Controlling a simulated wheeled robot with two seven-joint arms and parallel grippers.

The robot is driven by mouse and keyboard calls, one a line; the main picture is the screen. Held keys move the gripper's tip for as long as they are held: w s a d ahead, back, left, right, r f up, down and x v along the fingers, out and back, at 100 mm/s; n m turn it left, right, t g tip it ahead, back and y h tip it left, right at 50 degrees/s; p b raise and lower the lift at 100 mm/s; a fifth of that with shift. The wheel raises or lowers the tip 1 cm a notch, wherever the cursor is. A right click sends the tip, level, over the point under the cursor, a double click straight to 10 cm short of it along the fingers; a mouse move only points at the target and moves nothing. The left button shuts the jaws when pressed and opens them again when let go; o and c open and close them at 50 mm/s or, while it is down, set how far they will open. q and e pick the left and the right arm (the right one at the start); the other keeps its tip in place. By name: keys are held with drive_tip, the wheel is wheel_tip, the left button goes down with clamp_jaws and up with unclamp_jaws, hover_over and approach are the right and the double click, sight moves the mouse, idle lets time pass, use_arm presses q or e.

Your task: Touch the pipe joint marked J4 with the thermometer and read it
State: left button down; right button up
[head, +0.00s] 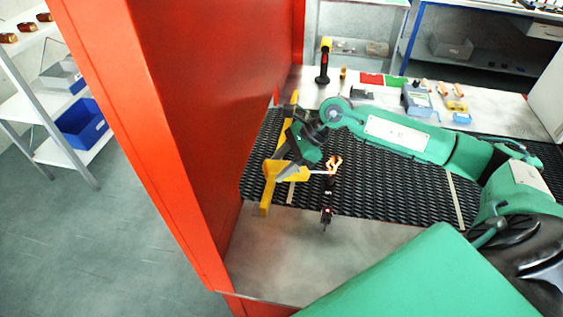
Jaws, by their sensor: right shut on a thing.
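My right gripper (289,174) is at the red wall's edge, low over the belt, shut on what looks like the thermometer. The thermometer's pale, thin probe (319,172) points right from beside the yellow part at the fingers. Its tip is at or very close to a glowing orange pipe joint (334,162); I cannot tell whether they touch. A darker joint with small glowing spots (327,214) is nearer the belt's front edge. No J4 mark and no reading can be made out. My left gripper is not in view.
The black mesh belt (400,196) runs beside a tall red housing (165,120). Yellow bars (288,112) stand at its opening. On the back bench are a black-and-yellow upright tool (324,62), a blue-grey meter (415,98) and small parts.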

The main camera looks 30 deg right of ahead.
idle(0.4)
drive_tip(key=shift+f+b, duration=0.25)
drive_tip(key=shift+b, duration=0.1)
idle(0.3)
drive_tip(key=shift+f+b, duration=0.1)
drive_tip(key=shift+b, duration=0.3)
idle(2.6)
idle(0.9)
drive_tip(key=shift+r+p, duration=0.8)
drive_tip(key=shift+r, duration=1.8)
drive_tip(key=shift+a+f, duration=0.1)
